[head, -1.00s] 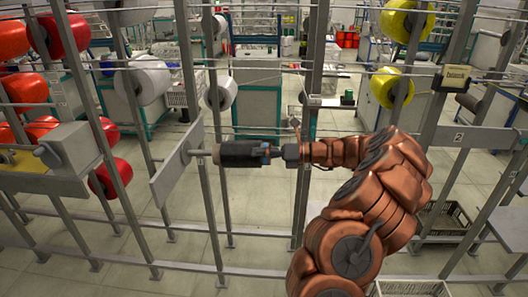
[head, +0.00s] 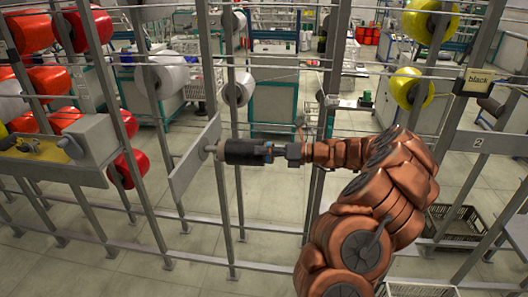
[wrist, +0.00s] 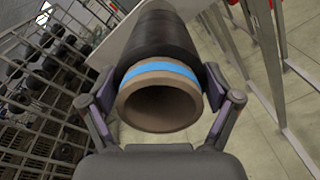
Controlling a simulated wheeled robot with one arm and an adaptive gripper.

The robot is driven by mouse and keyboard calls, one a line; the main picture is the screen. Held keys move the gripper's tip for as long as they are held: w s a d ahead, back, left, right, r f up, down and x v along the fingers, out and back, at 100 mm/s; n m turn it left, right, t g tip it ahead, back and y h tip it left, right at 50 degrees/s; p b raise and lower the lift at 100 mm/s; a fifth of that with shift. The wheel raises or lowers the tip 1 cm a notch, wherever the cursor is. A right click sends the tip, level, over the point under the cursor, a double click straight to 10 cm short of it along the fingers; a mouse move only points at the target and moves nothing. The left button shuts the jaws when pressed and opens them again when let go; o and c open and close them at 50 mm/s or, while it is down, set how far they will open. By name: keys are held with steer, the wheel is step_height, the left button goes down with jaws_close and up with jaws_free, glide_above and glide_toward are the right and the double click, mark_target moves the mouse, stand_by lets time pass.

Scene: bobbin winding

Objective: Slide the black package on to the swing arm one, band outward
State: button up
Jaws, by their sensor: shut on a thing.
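The black package (head: 245,151) is a dark cylinder on a tan tube, held about level. My gripper (head: 276,152) is shut on its right end. In the wrist view the fingers (wrist: 160,112) grip both sides of the tan tube end (wrist: 160,108), beside a blue band (wrist: 158,68). The band is on the end facing me, away from the frame. The package's far end points at a grey plate (head: 186,172) with a short peg (head: 208,149), in line with the tube. A little peg shows between plate and tube; how far it enters is hidden.
Grey frame posts (head: 236,215) stand behind and beside the package. Red packages (head: 95,28), white ones (head: 170,74) and yellow ones (head: 408,88) hang on the frame. A sign reading "black" (head: 481,76) is at right. A dark crate (head: 456,232) stands at lower right.

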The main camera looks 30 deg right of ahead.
steer(key=shift+w+a, duration=0.1)
steer(key=shift+p+x, duration=0.75)
steer(key=shift+x, duration=1.35)
steer(key=shift+f, duration=0.45)
steer(key=o, duration=1.5)
steer(key=v, duration=1.2)
